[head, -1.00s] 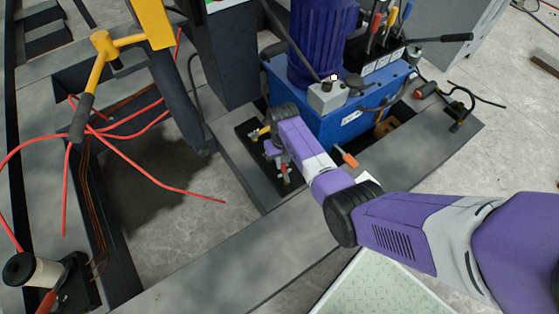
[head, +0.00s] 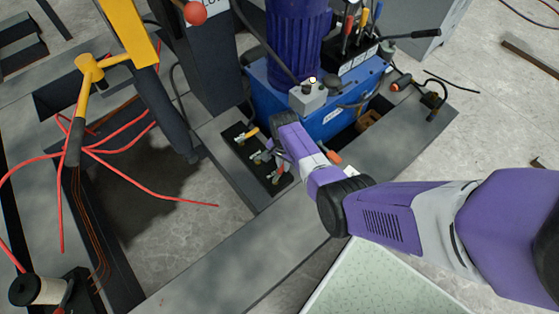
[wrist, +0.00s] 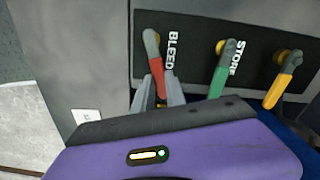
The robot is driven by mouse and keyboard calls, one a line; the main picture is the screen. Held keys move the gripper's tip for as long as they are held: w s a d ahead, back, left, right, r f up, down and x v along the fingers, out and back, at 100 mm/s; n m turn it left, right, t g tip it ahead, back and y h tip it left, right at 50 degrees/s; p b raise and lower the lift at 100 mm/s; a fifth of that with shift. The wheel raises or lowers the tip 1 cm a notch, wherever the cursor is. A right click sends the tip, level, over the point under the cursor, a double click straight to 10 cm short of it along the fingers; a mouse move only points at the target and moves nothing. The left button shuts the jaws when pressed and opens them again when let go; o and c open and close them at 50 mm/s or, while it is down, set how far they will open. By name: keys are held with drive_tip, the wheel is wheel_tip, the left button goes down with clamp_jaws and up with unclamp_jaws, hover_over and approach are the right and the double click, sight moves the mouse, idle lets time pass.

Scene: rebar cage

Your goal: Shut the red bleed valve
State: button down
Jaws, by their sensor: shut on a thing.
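The red bleed valve lever (wrist: 157,75) stands beside the word BLEED on a black panel (wrist: 190,50) in the wrist view. Its upper end is grey. My gripper (wrist: 160,93) has one finger on each side of the lever's red part and is shut on it. In the head view the red lever (head: 280,172) is small at the near end of the valve panel (head: 240,143), and my wrist partly covers that area, so the fingers are hard to make out.
A green lever (wrist: 219,75) marked STORE and a yellow lever (wrist: 284,80) stand to the right on the same panel. A blue pump unit (head: 335,115) rises close behind my wrist. Red cables (head: 150,185) spread on the left. A pale green plate (head: 385,285) lies in front.

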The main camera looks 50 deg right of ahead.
drive_tip(key=shift+s+m+p, duration=0.4)
drive_tip(key=shift+s+m, duration=0.1)
drive_tip(key=shift+m, duration=0.45)
drive_tip(key=shift+s+m+p, duration=0.35)
drive_tip(key=shift+s+m, duration=0.1)
drive_tip(key=shift+m, duration=0.5)
drive_tip(key=c, duration=1.4)
unclamp_jaws()
drive_tip(key=shift+o, duration=0.2)
drive_tip(key=shift+r, duration=0.1)
wheel_tip(320, 180, up, 8)
drive_tip(key=p, duration=0.3)
drive_tip(key=shift+f, duration=0.2)
